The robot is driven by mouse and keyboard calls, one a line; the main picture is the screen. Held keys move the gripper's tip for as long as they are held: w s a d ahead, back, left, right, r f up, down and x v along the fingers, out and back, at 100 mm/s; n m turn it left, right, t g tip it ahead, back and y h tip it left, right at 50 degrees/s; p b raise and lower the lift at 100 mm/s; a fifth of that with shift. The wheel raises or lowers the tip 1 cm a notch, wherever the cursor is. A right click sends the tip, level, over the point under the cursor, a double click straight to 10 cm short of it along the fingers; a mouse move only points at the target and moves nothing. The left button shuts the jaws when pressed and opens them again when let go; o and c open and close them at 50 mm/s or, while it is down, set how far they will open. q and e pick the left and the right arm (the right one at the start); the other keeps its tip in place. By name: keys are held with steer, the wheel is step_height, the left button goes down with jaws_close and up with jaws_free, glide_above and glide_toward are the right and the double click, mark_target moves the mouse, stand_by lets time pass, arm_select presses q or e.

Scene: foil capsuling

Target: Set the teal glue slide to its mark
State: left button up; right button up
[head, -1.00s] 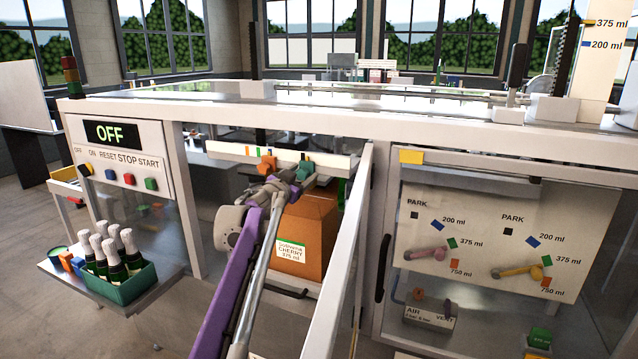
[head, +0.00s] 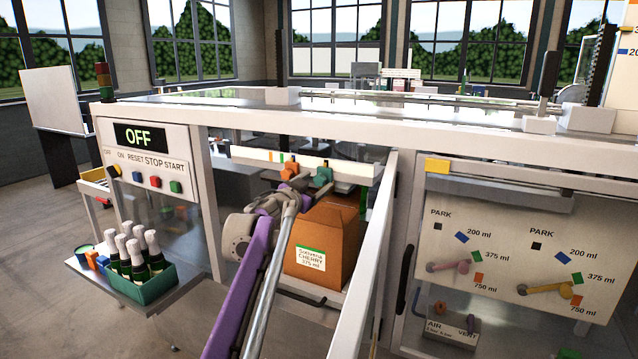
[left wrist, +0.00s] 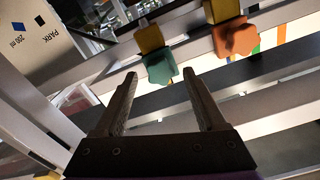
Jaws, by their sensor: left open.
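The teal glue slide (head: 323,177) hangs under the white rail (head: 345,168) in the opened bay of the machine, to the right of the orange slide (head: 289,171). My left gripper (head: 292,200) is just in front of and below the teal slide. In the left wrist view, the gripper (left wrist: 160,76) is open, and the teal slide (left wrist: 157,66) shows between and just beyond its fingertips. I cannot tell whether they touch. The orange slide (left wrist: 236,38) is farther right there. Small coloured marks, including orange and green, show on the rail. My right gripper is out of view.
A brown carton (head: 322,242) labelled cherry 375 ml stands behind my left arm. The open door frame (head: 362,270) is close to the right of the arm. A green crate of bottles (head: 143,285) sits on a shelf at left. The panel display (head: 139,136) reads OFF.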

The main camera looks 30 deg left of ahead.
arm_select(q)
steer(key=s+b, duration=0.1)
steer(key=s, duration=0.7)
steer(key=shift+s+d, duration=0.15)
steer(key=shift+d, duration=0.05)
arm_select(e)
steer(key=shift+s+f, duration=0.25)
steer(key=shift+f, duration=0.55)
